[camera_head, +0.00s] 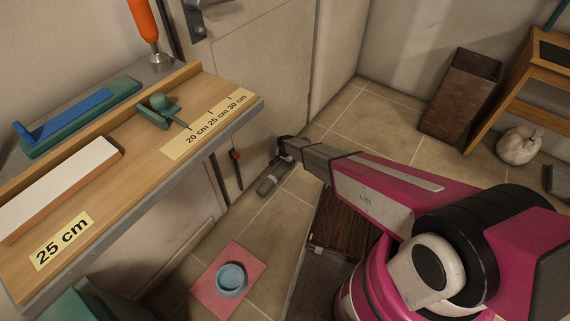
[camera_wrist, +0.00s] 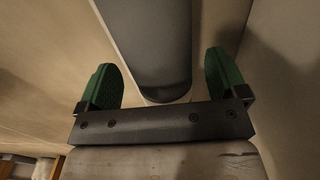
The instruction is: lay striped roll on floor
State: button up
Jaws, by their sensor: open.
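A grey cylinder with a paler band (camera_head: 267,186), which may be the striped roll, shows just below my gripper (camera_head: 284,158) in the head view. It is close to the tiled floor (camera_head: 258,217); I cannot tell whether it touches. In the wrist view, a smooth dark grey rounded form (camera_wrist: 150,45) stands between the two green fingers of my gripper (camera_wrist: 162,65), likely the same thing. A gap shows on each side of it, and the fingers are spread apart. No clear stripes show there.
A workbench (camera_head: 110,205) with tools fills the left. A blue cup (camera_head: 231,279) stands on a pink mat (camera_head: 213,293) on the floor. A brown bin (camera_head: 460,95), a wooden stool (camera_head: 515,75) and a pale round object (camera_head: 519,145) are at right. Bare tiles lie between.

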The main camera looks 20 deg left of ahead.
notch_tip(320, 180, up, 11)
jog(key=shift+f, duration=0.15)
dwell(0.6)
